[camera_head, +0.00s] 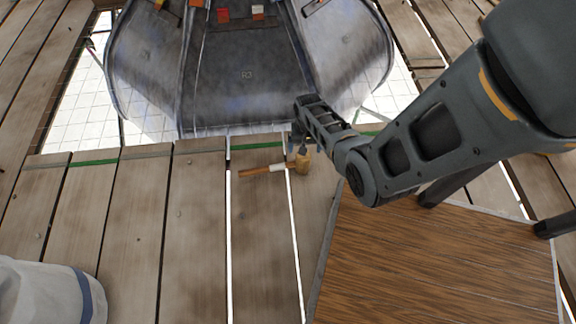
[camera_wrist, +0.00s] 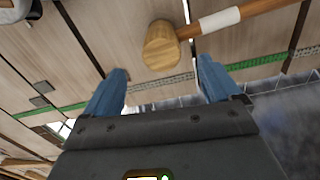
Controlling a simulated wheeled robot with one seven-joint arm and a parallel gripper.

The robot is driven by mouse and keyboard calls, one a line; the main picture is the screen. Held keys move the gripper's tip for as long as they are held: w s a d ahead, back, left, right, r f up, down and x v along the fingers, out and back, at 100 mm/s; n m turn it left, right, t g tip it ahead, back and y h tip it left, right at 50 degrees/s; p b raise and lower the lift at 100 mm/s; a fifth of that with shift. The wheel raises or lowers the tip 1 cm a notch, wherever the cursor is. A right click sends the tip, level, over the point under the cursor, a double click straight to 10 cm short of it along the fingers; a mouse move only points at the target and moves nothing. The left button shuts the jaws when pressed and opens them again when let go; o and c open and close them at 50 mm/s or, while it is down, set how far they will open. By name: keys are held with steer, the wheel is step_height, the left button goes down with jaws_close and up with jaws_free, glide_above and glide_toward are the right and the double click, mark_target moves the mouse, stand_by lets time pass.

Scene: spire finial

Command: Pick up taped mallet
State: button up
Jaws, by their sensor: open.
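The taped mallet (camera_head: 276,168) lies on the wooden planks near their far edge, with a tan head at the right and a brown handle wrapped in white tape pointing left. In the wrist view its head (camera_wrist: 162,46) shows just beyond and between my fingertips, and the handle runs to the upper right. My gripper (camera_head: 300,150) is at the head end of the mallet. In the wrist view my gripper (camera_wrist: 162,76) has its two blue fingers wide apart with nothing between them. I cannot tell the height of the fingers above the planks.
A grey metal spire piece (camera_head: 245,75) stands just beyond the plank edge. A brown wooden tabletop (camera_head: 440,255) is at the lower right, close to my arm. A white rounded object (camera_head: 45,292) sits at the lower left. Gaps run between planks; the planks left of the mallet are clear.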

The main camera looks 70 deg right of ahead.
step_height(320, 180, down, 7)
steer(key=b, duration=0.4)
steer(key=shift+w+f+b, duration=0.1)
steer(key=shift+f+b, duration=0.1)
steer(key=shift+b, duration=0.2)
steer(key=shift+r, duration=0.1)
steer(key=c, duration=1.2)
